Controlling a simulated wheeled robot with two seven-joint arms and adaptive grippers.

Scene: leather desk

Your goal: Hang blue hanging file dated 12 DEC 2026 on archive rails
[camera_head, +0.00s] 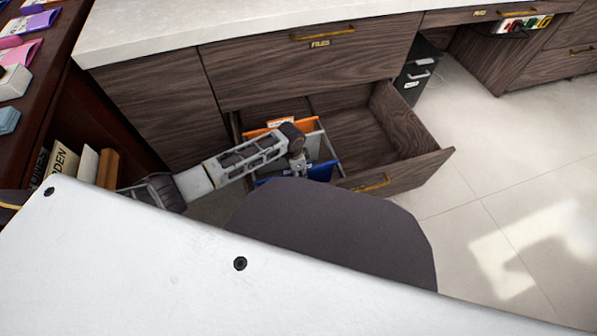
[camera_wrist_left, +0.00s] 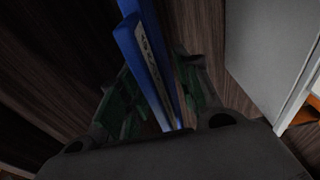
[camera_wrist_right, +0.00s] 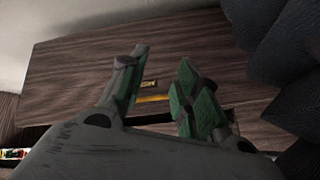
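A blue hanging file (camera_head: 322,171) is low in the open drawer, at its front left, partly hidden by my left arm and gripper. My left gripper (camera_head: 298,168) points down at it. In the left wrist view the blue file (camera_wrist_left: 150,65) with a pale label strip runs between the fingers of my left gripper (camera_wrist_left: 155,80), which look apart; the label's date is too small to read. The archive rails (camera_head: 327,142) show in part as pale bars in the drawer. My right gripper (camera_wrist_right: 160,65) is open and empty, facing a wooden drawer front.
An orange file (camera_head: 257,134) hangs behind the blue one. The drawer's right part (camera_head: 365,130) is empty. The countertop (camera_head: 200,30) overhangs the cabinet. A black file box (camera_head: 415,75) stands on the floor to the right. A bookshelf (camera_head: 60,110) is at left.

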